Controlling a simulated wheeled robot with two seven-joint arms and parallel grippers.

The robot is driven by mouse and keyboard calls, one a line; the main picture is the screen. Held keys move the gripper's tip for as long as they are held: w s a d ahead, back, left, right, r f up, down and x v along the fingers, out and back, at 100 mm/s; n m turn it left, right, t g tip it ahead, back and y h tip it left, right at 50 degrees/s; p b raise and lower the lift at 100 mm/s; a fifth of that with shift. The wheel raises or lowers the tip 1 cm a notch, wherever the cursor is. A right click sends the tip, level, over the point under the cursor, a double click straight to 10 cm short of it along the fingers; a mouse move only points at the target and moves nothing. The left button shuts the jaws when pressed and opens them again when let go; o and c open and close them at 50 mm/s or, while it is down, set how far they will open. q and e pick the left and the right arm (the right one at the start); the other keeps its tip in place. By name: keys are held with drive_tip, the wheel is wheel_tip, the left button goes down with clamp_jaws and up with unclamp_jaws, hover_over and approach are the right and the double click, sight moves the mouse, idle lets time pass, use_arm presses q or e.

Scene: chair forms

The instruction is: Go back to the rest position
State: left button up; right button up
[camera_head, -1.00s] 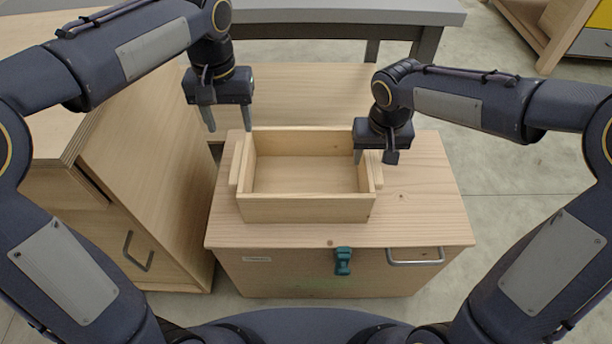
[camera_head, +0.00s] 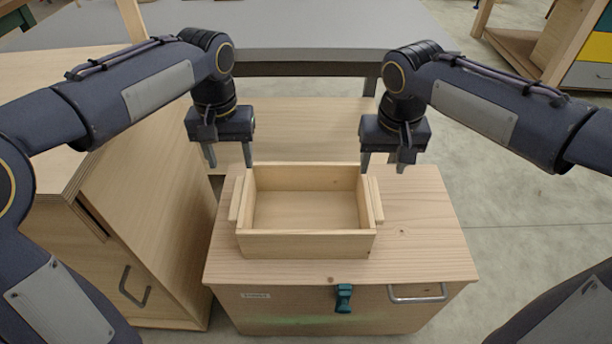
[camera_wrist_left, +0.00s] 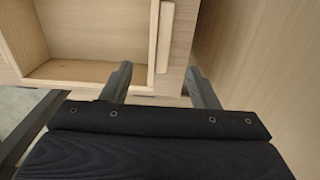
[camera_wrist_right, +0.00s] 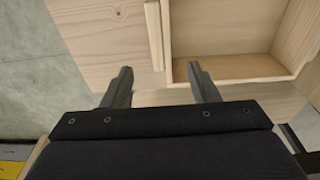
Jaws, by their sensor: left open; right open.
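My left gripper (camera_head: 229,155) is open and empty, held above and behind the left back corner of an open wooden box (camera_head: 306,243). My right gripper (camera_head: 384,160) is open and empty, above and behind the box's right back corner. The box is empty and sits upright on a wooden chest (camera_head: 425,225). In the left wrist view the open fingers (camera_wrist_left: 162,85) show with the box (camera_wrist_left: 85,70) beyond them. In the right wrist view the open fingers (camera_wrist_right: 160,87) are also empty, with the box (camera_wrist_right: 230,68) to the right.
A wooden cabinet (camera_head: 150,220) with a dark handle stands close on the left. A grey table (camera_head: 300,58) is behind. A teal latch (camera_head: 343,298) and metal handle (camera_head: 417,293) are on the chest's front. Open floor (camera_head: 540,230) lies to the right.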

use_arm(q)
drive_tip(key=s+a+t+h, duration=0.25)
drive_tip(key=s+a, duration=0.35)
drive_tip(key=s, duration=0.6)
drive_tip(key=s+f+n+t+h, duration=0.1)
drive_tip(key=s+f+n+t, duration=0.3)
drive_tip(key=s, duration=0.6)
use_arm(e)
drive_tip(key=s+d+f+m+t+y, duration=0.1)
drive_tip(key=s+d+f+t+y, duration=0.15)
drive_tip(key=s, duration=0.75)
drive_tip(key=s+d+f+m+t+y, duration=0.15)
drive_tip(key=s+d, duration=0.25)
drive_tip(key=s, duration=0.7)
use_arm(q)
wheel_tip(320, 180, up, 29)
drive_tip(key=m+p, duration=0.2)
drive_tip(key=p, duration=2.8)
drive_tip(key=shift+s+f+g, duration=0.2)
drive_tip(key=shift+g, duration=0.25)
use_arm(e)
wheel_tip(320, 180, up, 29)
drive_tip(key=shift+a+n, duration=0.25)
drive_tip(key=shift+n, duration=0.2)
drive_tip(key=shift+f, duration=0.1)
